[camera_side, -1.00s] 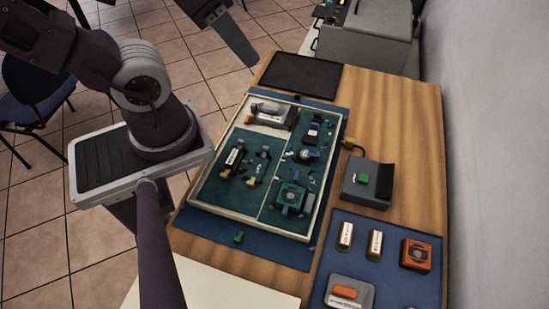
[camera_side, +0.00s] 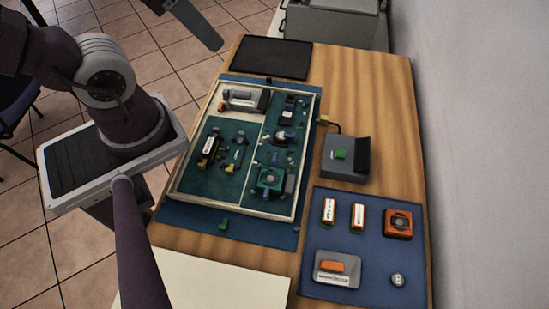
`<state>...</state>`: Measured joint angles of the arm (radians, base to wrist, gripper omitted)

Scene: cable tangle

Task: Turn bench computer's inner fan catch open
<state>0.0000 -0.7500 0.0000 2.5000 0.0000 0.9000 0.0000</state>
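The bench computer is an open, shallow case with a cream rim (camera_side: 245,212) and dark green boards inside, split by a cream divider. Its fan (camera_side: 270,180), a green square with a dark round middle, sits in the near right part. Small pieces lie against the fan's sides, among them a grey-purple one (camera_side: 290,184) on its right. They are too small to tell which is the inner catch or how it is turned.
A blue mat (camera_side: 375,265) at right holds two orange-and-white parts, an orange fan (camera_side: 398,223), a grey box (camera_side: 337,268) and a small round piece (camera_side: 398,280). A grey unit with a green button (camera_side: 340,154) stands right of the case. A black tray (camera_side: 270,57) lies behind.

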